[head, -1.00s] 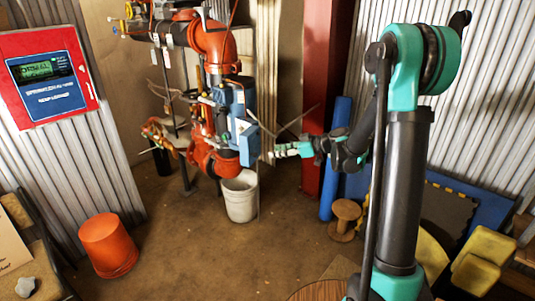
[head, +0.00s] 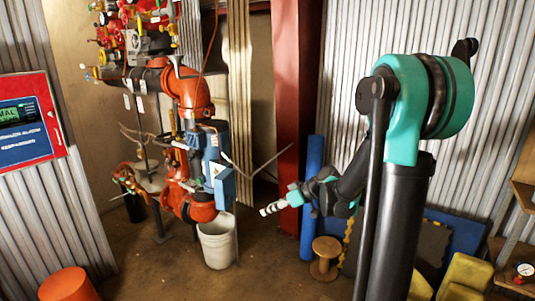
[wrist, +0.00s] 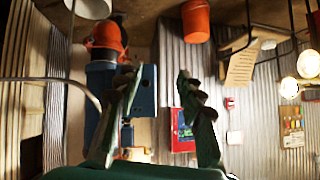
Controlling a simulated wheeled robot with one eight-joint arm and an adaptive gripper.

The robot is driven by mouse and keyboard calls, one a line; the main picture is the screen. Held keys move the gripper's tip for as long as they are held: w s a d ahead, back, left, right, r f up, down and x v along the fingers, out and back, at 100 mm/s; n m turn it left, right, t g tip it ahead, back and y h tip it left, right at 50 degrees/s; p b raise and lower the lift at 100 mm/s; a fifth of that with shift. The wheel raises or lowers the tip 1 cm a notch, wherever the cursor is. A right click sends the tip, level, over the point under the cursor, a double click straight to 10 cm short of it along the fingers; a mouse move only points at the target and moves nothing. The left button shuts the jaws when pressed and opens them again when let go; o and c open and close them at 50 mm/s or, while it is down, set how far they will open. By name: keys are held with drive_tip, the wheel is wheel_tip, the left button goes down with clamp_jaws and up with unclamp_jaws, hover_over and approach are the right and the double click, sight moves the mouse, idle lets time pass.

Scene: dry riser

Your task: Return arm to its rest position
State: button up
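My gripper (head: 268,209) is in the middle of the head view, right of the blue box (head: 217,175) on the orange-red riser pipe (head: 187,90) and apart from it. My dark and teal arm reaches down and left to it from the right. In the wrist view, which is upside down, my gripper (wrist: 158,78) shows two green fingers spread apart with nothing held between them. The blue box (wrist: 145,90) shows behind the left finger. The red alarm panel (wrist: 184,130) shows in the background between the fingers.
A white bucket (head: 217,243) stands on the floor below the riser. A wooden spool (head: 326,258) and a blue cylinder (head: 312,185) stand by the red column (head: 296,80). An orange bucket (head: 68,285) is at lower left. Yellow blocks (head: 466,275) lie at lower right.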

drive_tip(key=s+d+f+m+h, duration=0.4)
drive_tip(key=s+d+m, duration=0.1)
drive_tip(key=s+d, duration=0.4)
drive_tip(key=s+d+f+m+h, duration=0.4)
drive_tip(key=s+d, duration=0.5)
drive_tip(key=s, duration=0.3)
drive_tip(key=shift+s+f+m+h, duration=0.3)
drive_tip(key=shift+m+h, duration=0.5)
drive_tip(key=shift+m, duration=0.1)
